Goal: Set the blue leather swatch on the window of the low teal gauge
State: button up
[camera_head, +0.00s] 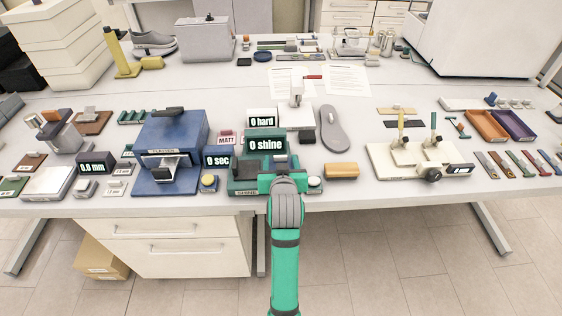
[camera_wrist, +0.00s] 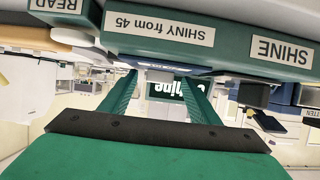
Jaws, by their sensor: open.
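The low teal gauge (camera_head: 246,180) has a "0 shine" display and stands at the table's front edge in the head view. Its teal front (camera_wrist: 230,38), labelled "SHINY from 45" and "SHINE", spans the top of the upside-down wrist view. A thin dark blue piece (camera_wrist: 150,64) with a pale tab (camera_wrist: 160,76) shows edge-on against the gauge. It looks like the blue leather swatch, but its exact seat on the window is hidden. My gripper (camera_wrist: 160,88) is open, its teal fingers on either side of the tab. In the head view my gripper (camera_head: 288,180) covers this spot.
A blue machine (camera_head: 172,140) and a "0 sec" display (camera_head: 217,161) stand left of the gauge. A tan block (camera_head: 341,170) lies to the right, with a grey sole (camera_head: 333,128) behind it.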

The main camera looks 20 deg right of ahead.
jog(key=v, duration=1)
jog(key=shift+s+a, duration=0.15)
jog(key=shift+s, duration=0.25)
jog(key=s+a+f+n+t+y, duration=0.1)
jog(key=s+a+f, duration=0.4)
jog(key=s+f, duration=0.15)
jog(key=s+a+f+n, duration=0.1)
jog(key=s+a+f, duration=0.3)
jog(key=s+f, duration=0.3)
jog(key=s+a+y, duration=0.1)
jog(key=s+a, duration=0.2)
jog(key=s, duration=0.7)
jog(key=s+a+n+t+y, duration=0.1)
jog(key=s+a, duration=0.3)
jog(key=s, duration=0.7)
jog(key=shift+s+a+f+t+y, duration=0.3)
jog(key=shift+s, duration=0.05)
